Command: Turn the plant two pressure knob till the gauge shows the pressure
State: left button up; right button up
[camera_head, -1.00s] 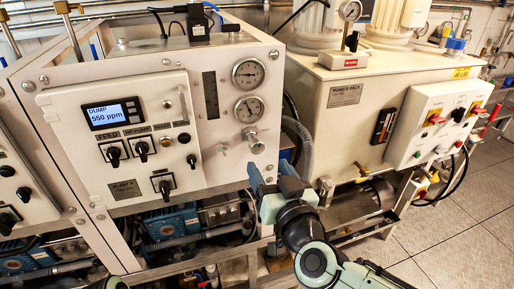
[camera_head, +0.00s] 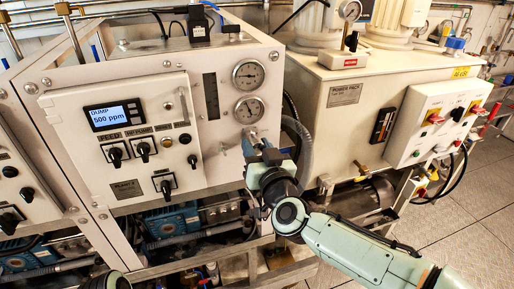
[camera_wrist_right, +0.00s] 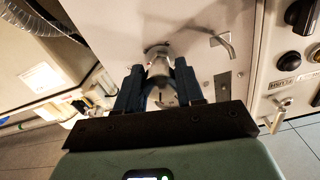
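The plant two panel (camera_head: 218,150) is white, with an upper gauge (camera_head: 248,74) and a lower gauge (camera_head: 249,109). Their needles are too small to read exactly. The silver pressure knob (camera_wrist_right: 159,66) sits below the gauges and is mostly hidden by my gripper in the head view. My right gripper (camera_head: 258,142) reaches the panel there. In the right wrist view its two blue fingers (camera_wrist_right: 159,82) stand on either side of the knob, seemingly open, with firm contact not visible.
A control box with a display (camera_head: 108,115) reading DUMP 500 ppm is left of the gauges. A small metal valve handle (camera_wrist_right: 225,42) sticks out beside the knob. The power pack (camera_head: 345,105) stands to the right, with a grey hose (camera_head: 304,150) between.

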jog(key=shift+m, duration=0.3)
jog(key=shift+c, duration=0.2)
jog(key=m+b, duration=0.1)
jog(key=m, duration=0.1)
jog(key=shift+m, duration=0.4)
jog(key=shift+a+m+b, duration=0.1)
jog(key=shift+m+b, duration=0.45)
jog(key=shift+m, duration=1.35)
jog(key=o, duration=1)
